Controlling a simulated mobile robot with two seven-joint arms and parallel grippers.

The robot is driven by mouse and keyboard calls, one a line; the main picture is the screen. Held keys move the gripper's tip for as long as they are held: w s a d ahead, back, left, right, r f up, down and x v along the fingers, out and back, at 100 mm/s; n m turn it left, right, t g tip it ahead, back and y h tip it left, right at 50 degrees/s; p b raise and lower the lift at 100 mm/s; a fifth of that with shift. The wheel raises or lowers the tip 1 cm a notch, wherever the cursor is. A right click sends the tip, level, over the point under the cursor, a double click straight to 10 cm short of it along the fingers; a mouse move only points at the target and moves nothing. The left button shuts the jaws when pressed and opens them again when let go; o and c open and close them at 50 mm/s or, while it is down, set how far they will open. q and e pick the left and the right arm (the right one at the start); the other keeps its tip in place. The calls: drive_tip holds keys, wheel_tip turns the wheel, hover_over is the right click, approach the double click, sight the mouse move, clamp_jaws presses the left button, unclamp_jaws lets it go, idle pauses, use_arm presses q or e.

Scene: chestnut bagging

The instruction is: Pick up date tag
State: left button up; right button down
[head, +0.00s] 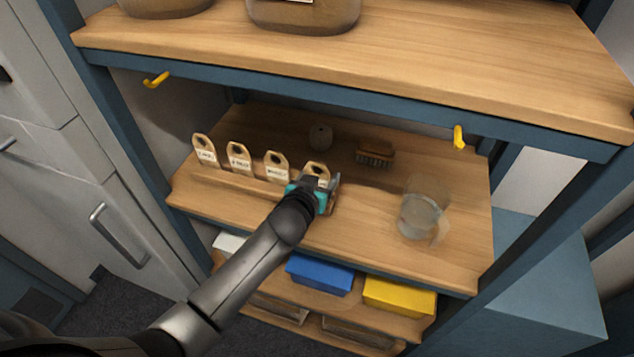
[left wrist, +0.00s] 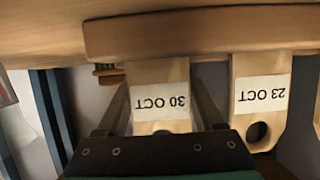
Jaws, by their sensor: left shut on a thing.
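Several wooden date tags with white labels and round holes stand in a row on the middle shelf (head: 375,225) in the head view. My left gripper (head: 321,188) is at the rightmost tag (head: 317,168). In the left wrist view, which is upside down, the left gripper (left wrist: 160,100) is shut on the tag reading "30 OCT" (left wrist: 160,75). That tag's end still meets a wooden strip (left wrist: 200,32). The "23 OCT" tag (left wrist: 262,95) stands beside it, outside the fingers. My right gripper is not in view.
A clear glass jar (head: 420,217) stands right of the gripper. Blue (head: 320,275) and yellow (head: 400,297) boxes sit below.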

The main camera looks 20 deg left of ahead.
use_arm(q)
drive_tip(key=shift+c, duration=0.4)
wheel_tip(320, 180, up, 10)
drive_tip(key=p, duration=0.2)
drive_tip(key=s+p, duration=0.6)
drive_tip(key=s, duration=1.8)
drive_tip(key=shift+s+a+p, duration=0.3)
drive_tip(key=shift+a+p, duration=0.1)
drive_tip(key=shift+a, duration=0.05)
idle(0.8)
drive_tip(key=shift+w, duration=0.1)
idle(1.2)
